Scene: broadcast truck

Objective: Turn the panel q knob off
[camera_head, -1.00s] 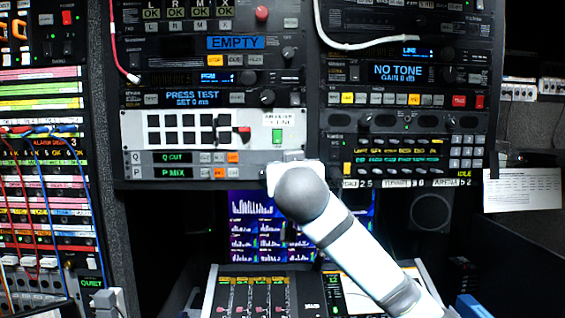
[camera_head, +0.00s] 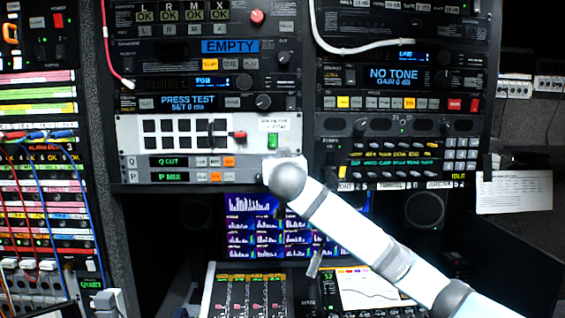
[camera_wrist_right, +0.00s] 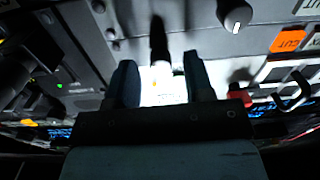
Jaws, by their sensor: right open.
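The Q row (camera_head: 169,162) of the light panel shows "Q CUT" and has small buttons with an orange one at its right. My right wrist covers the area just right of these buttons in the head view. In the right wrist view a dark round knob with a white pointer (camera_wrist_right: 235,15) shows at the top, near an orange CUT button (camera_wrist_right: 288,40); I take it for the panel Q knob. My right gripper (camera_wrist_right: 162,83) is open. The knob is outside its fingers, up and to the right. A bright white patch shows between the fingers. My left gripper is not in view.
A red-tipped lever (camera_head: 239,135) and a green button (camera_head: 272,141) sit just above the Q row. The P row (camera_head: 169,177) lies directly below. A mixing desk (camera_head: 250,295) stands lower down, under the monitors. A white cable (camera_head: 365,48) loops across the upper racks.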

